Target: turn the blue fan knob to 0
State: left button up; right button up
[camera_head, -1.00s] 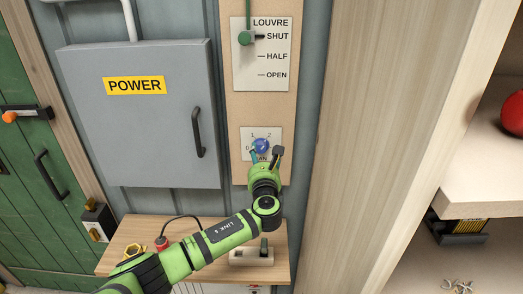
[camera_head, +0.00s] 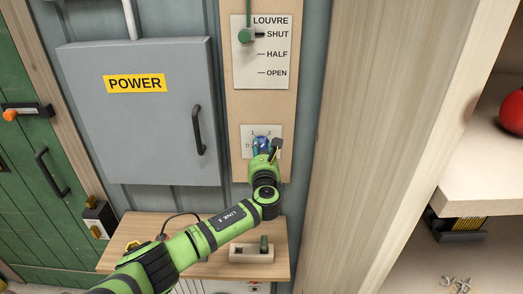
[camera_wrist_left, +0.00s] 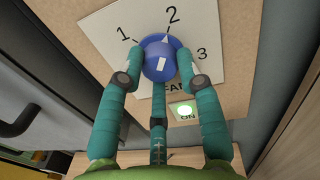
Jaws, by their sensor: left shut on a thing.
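The blue fan knob (camera_head: 262,142) sits on a white dial plate (camera_head: 245,133) on the wooden wall strip. In the left wrist view the knob (camera_wrist_left: 156,66) has a white pointer mark at its rim, facing the 2. The numbers 1, 2 and 3 show there; a 0 shows left of the knob in the head view. My left gripper (camera_wrist_left: 162,58) is shut on the knob, with fingers on its left and right sides. In the head view the left gripper (camera_head: 267,147) partly covers the knob and the FAN label. My right gripper is out of view.
The grey POWER box (camera_head: 140,125) is to the left, a small wooden shelf (camera_head: 125,226) is below, and a tall wooden panel (camera_head: 375,120) is to the right.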

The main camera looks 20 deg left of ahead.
pick_arm(q)
jog(key=shift+n, duration=0.3)
jog(key=n+b, duration=0.1)
jog(key=n, duration=0.1)
jog(key=shift+n+b, duration=0.3)
jog(key=shift+b, duration=0.05)
jog(key=n+b, duration=0.1)
jog(key=n, duration=0.2)
jog(key=shift+b, duration=0.35)
jog(key=n+b, duration=0.1)
jog(key=n, duration=0.2)
jog(key=shift+n+g+h+b, duration=0.3)
jog(key=shift+n+b, duration=0.05)
jog(key=shift+n, duration=0.05)
jog(key=n+b, duration=0.1)
jog(key=n, duration=0.2)
jog(key=shift+a+n+h+b, duration=0.1)
jog(key=shift+n+h+b, duration=0.2)
jog(key=n+b, duration=0.3)
jog(key=n, duration=0.3)
jog(key=shift+n+h, duration=0.3)
jog(key=n+b, duration=0.1)
jog(key=n, duration=0.2)
jog(key=shift+a+r+n+t+b, duration=0.1)
jog(key=shift+n+t+b, duration=0.5)
jog(key=shift+n, duration=1)
